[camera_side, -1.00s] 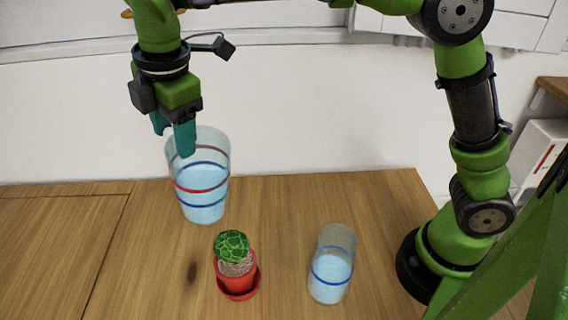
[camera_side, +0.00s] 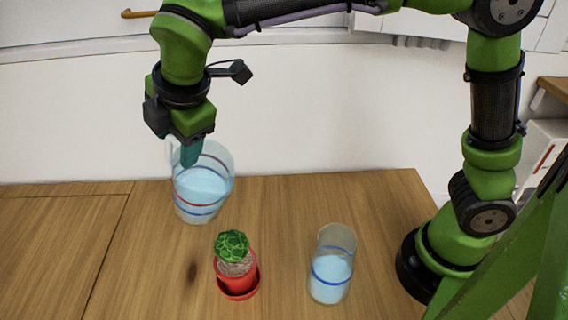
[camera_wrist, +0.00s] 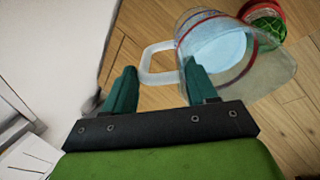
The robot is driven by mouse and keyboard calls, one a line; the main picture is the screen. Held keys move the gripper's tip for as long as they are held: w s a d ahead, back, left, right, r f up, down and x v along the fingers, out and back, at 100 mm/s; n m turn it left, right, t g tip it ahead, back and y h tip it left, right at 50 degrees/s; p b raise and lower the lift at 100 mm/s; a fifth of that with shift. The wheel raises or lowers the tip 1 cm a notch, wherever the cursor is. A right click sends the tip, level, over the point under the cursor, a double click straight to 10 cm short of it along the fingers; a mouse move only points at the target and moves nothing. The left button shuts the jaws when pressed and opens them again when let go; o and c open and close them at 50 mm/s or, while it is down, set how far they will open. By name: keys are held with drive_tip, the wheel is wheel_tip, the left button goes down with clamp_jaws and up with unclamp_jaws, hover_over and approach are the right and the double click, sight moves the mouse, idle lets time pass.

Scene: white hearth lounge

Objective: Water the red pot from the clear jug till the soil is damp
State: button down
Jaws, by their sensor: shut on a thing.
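The clear jug (camera_side: 215,205) has red and blue rings and holds pale blue water. My gripper (camera_side: 190,155) is shut on its handle (camera_wrist: 150,66), with the fingers (camera_wrist: 160,85) on either side of it. The jug is held tilted, behind and left of the red pot (camera_side: 239,280). The red pot stands upright on a red saucer with a round green cactus over pale, grainy soil (camera_side: 236,267). The pot and cactus show partly beyond the jug in the wrist view (camera_wrist: 266,12). No water stream is visible, and I cannot tell whether the soil is damp.
A second clear container (camera_side: 331,265) with a blue ring and bluish water stands right of the pot. The wooden table (camera_side: 120,285) is clear on the left, with a dark oval mark (camera_side: 192,272) near the pot. A white wall (camera_side: 330,110) rises behind.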

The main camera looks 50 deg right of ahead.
drive_tip(key=shift+s+f+t, duration=0.2)
drive_tip(key=shift+f+t, duration=0.4)
drive_tip(key=shift+f, duration=1.3)
drive_tip(key=shift+s+r+t, duration=0.35)
drive_tip(key=shift+r+t, duration=0.2)
drive_tip(key=shift+t, duration=0.05)
drive_tip(key=shift+s+r+t, duration=0.35)
drive_tip(key=shift+r+t, duration=0.2)
drive_tip(key=shift+t, duration=0.05)
drive_tip(key=shift+s+r+t, duration=0.8)
drive_tip(key=shift+r+t, duration=0.05)
drive_tip(key=shift+t, duration=0.35)
drive_tip(key=shift+r, duration=0.1)
drive_tip(key=shift+s+r, duration=0.1)
drive_tip(key=shift+s, duration=0.05)
